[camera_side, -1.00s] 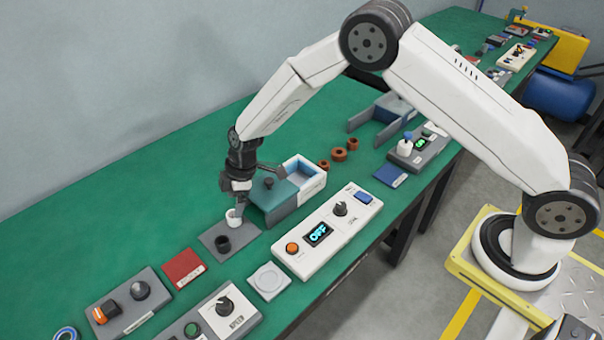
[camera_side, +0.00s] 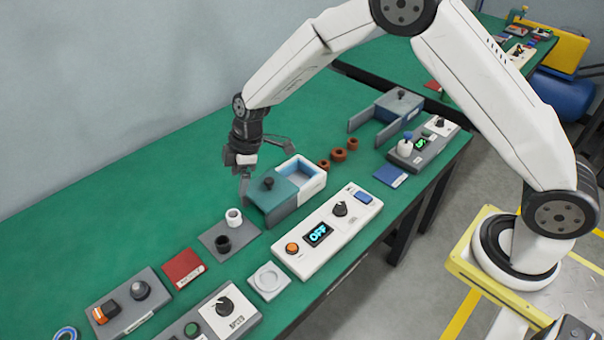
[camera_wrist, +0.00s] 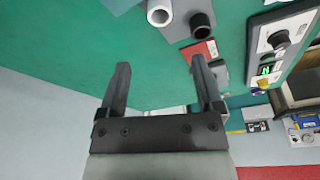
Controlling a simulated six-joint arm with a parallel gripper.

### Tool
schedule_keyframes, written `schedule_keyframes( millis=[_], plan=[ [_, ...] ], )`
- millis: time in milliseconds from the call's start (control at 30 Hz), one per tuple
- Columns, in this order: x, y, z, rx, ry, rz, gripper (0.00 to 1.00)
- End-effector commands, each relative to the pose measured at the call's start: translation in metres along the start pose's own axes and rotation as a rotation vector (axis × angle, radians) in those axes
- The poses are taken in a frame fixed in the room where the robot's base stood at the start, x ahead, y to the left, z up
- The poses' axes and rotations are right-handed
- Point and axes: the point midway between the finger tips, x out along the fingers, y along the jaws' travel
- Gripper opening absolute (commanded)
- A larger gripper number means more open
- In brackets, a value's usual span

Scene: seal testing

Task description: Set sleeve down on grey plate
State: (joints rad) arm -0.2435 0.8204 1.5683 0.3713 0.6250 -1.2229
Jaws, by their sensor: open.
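The white sleeve (camera_side: 234,219) stands upright at the back part of the grey plate (camera_side: 242,239), behind a black cylindrical piece (camera_side: 222,244). In the wrist view the sleeve (camera_wrist: 160,14) shows its open round end, beside the black piece (camera_wrist: 203,26) on the grey plate (camera_wrist: 178,33). My gripper (camera_side: 245,184) is open and empty, above and apart from the sleeve. In the wrist view, both fingers of my gripper (camera_wrist: 161,66) show with nothing between them.
A box with a teal lid and black knob (camera_side: 272,193) stands close right of the plate. A white unit reading OFF (camera_side: 328,232) is in front of it. A red pad (camera_side: 183,268) lies left of the plate. The green table behind is clear.

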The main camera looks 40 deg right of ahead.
Motion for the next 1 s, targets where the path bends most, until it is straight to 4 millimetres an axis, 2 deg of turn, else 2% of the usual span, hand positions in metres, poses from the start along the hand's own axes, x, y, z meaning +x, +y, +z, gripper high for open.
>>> schedule_keyframes(
  millis=[333,533,767,1000],
  plan=[
    [-0.001,0.0,0.001,0.007,-0.001,0.002,0.85],
    [-0.017,-0.004,0.015,0.084,-0.014,0.02,0.85],
    [-0.054,-0.018,0.056,0.303,-0.041,0.075,0.85],
    [-0.095,-0.05,0.109,0.585,-0.059,0.148,0.85]
  ],
)
